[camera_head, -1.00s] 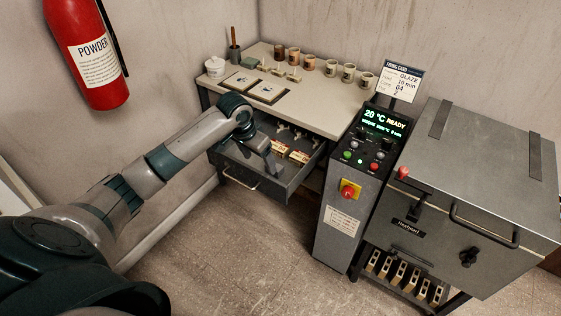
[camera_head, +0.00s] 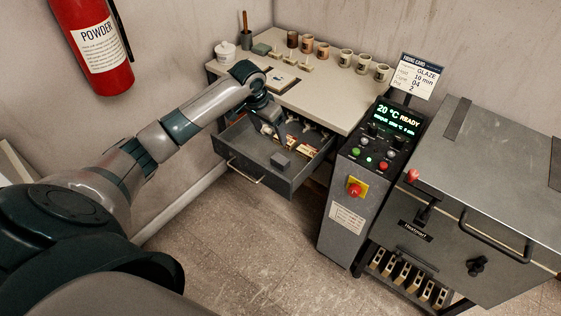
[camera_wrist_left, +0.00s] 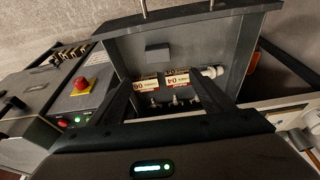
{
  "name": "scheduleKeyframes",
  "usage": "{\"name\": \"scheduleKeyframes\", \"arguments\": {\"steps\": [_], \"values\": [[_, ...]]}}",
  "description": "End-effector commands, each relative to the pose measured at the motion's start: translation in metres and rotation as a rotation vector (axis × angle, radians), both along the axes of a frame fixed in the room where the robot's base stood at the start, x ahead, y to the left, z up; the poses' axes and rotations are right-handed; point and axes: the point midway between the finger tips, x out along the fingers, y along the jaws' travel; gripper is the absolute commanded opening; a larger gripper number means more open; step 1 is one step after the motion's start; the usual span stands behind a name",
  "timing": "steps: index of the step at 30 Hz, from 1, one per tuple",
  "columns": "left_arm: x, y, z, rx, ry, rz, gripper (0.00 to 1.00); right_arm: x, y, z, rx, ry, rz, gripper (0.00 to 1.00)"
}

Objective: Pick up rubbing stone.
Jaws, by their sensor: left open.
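A dark grey rectangular block, which looks like the rubbing stone (camera_head: 281,161), lies in the front part of the open drawer (camera_head: 229,150). In the left wrist view the stone (camera_wrist_left: 158,53) lies beyond the fingertips, toward the drawer front. My left gripper (camera_head: 274,132) is over the drawer, behind the stone, open and apart from it. In the left wrist view its two dark fingers (camera_wrist_left: 163,88) are spread, with the boxed items between and beyond them. My right gripper is not in view.
Small labelled boxes (camera_wrist_left: 176,78) and several pale pegs lie behind the stone in the drawer. The tabletop (camera_head: 322,98) above holds cups, a lidded jar (camera_head: 225,51) and tiles. The control panel (camera_head: 372,150) and kiln (camera_head: 480,190) stand to the right.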

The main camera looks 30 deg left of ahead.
Motion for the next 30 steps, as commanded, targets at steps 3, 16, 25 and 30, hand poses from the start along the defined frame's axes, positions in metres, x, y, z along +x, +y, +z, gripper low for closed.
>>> {"name": "scheduleKeyframes", "arguments": {"steps": [3,16,25,30], "values": [[0.005,-0.001,-0.017,-0.001,0.003,0.001,0.73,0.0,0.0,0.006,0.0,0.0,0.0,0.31],[0.026,-0.004,-0.087,0.0,0.002,0.001,0.73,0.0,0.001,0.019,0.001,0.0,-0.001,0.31],[0.031,-0.004,-0.103,0.0,0.0,0.0,0.73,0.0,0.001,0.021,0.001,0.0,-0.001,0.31],[0.031,-0.004,-0.102,0.0,0.0,-0.001,0.73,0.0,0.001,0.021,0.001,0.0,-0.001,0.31]]}}
